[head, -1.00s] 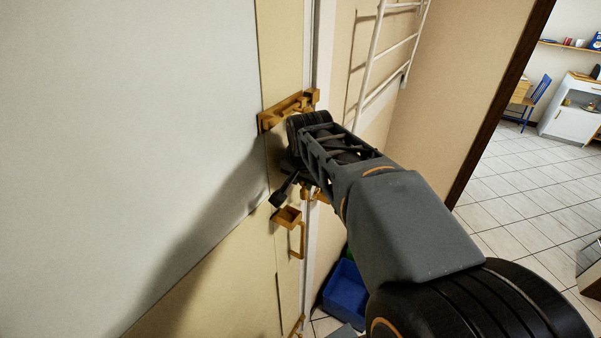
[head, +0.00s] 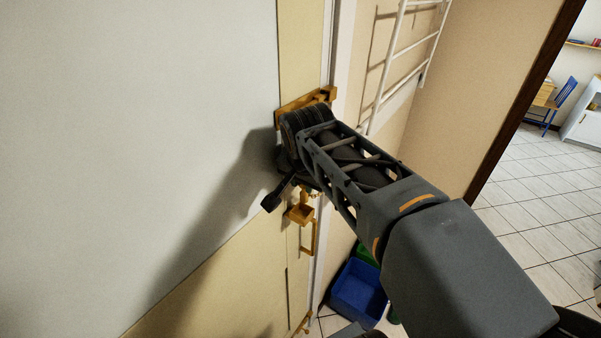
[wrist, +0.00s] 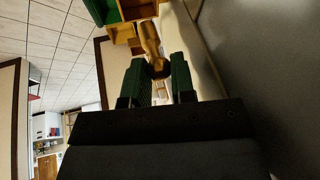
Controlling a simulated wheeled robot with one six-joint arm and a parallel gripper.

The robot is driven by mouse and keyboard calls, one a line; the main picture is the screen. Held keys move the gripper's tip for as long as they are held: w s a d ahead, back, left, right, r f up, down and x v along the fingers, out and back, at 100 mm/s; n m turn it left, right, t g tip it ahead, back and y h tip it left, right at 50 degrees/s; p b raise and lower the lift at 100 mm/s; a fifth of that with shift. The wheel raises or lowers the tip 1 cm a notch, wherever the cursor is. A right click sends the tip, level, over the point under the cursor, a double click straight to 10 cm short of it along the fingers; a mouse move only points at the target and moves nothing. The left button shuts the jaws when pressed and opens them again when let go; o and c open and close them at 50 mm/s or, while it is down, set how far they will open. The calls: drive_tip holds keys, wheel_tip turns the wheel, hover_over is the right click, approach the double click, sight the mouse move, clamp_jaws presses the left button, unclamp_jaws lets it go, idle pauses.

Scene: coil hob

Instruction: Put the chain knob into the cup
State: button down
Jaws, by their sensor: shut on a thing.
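The brass-coloured chain knob (wrist: 152,40) shows in the wrist view between the green fingertips of my gripper (wrist: 158,72). My gripper is shut on it. The cup (head: 300,214) is a small brass-coloured open box on the door's edge strip in the head view. A brass-coloured box, seemingly the cup, also shows in the wrist view (wrist: 138,10), just beyond the knob. In the head view my gripper (head: 296,184) is above the cup and close to the door. My wrist hides the knob and most of the fingers there. I cannot tell whether knob and cup touch.
A brass-coloured slotted plate (head: 303,106) is on the door above my wrist. A brass-coloured handle (head: 309,238) is below the cup. A blue bin (head: 358,291) stands on the floor. A white rack (head: 400,60) is on the wall. Tiled floor lies open at right.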

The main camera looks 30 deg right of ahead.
sight(302, 199)
drive_tip(key=shift+s+a, duration=0.1)
drive_tip(key=shift+a, duration=0.05)
idle(0.4)
drive_tip(key=shift+s+a+f+b, duration=0.25)
drive_tip(key=shift+b, duration=0.25)
drive_tip(key=shift+f+b, duration=1.8)
drive_tip(key=c, duration=0.9)
unclamp_jaws()
